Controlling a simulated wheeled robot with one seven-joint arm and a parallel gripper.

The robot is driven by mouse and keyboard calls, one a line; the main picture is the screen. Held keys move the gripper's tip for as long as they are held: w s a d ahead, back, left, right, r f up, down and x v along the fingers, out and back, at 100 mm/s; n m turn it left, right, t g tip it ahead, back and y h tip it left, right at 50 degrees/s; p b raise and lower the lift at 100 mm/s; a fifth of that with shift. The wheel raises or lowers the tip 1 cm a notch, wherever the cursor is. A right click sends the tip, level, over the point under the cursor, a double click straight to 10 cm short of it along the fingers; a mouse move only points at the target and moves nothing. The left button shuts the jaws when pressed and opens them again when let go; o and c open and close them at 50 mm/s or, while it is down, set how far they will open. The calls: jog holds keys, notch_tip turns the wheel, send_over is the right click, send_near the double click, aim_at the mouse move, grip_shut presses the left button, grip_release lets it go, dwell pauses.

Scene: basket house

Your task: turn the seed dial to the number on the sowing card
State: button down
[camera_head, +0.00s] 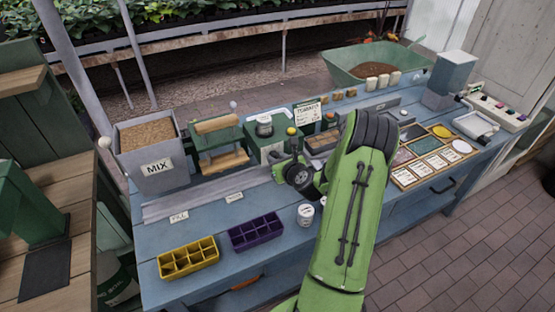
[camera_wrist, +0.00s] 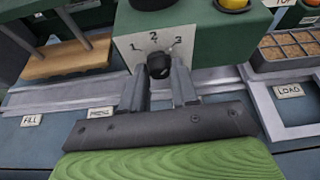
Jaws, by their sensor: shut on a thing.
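The seed dial (camera_wrist: 159,66) is a small black knob on the white front plate of a green box (camera_wrist: 205,22). The numbers 1, 2 and 3 arch over it, with the 2 above the knob. My gripper (camera_wrist: 159,80) has one finger on each side of the knob and is shut on it. I cannot make out which number the knob points to. In the head view, my arm covers the dial, and the green box (camera_head: 256,141) stands behind my wrist. The sowing card (camera_head: 307,114) stands upright behind the box; its small print cannot be read.
A yellow tray (camera_head: 188,259) and a purple tray (camera_head: 257,232) lie at the bench's front left, with a white tin (camera_head: 305,214) nearby. A grey MIX bin (camera_head: 153,177) stands left. A filled cell tray (camera_wrist: 288,50) is right of the box.

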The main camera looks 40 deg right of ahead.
jog(key=n+h+b, duration=0.1)
jog(key=n+h, duration=0.1)
jog(key=n, duration=0.2)
jog(key=n+h+b, duration=0.2)
jog(key=n+h, duration=0.1)
jog(key=n, duration=0.1)
jog(key=f+n+t+h+b, duration=0.1)
jog(key=n+h+b, duration=0.1)
jog(key=n, duration=0.3)
jog(key=shift+w+a, duration=0.1)
jog(key=shift+a, duration=0.3)
jog(key=shift+r, duration=0.1)
dwell(0.5)
jog(key=c, duration=0.9)
grip_release()
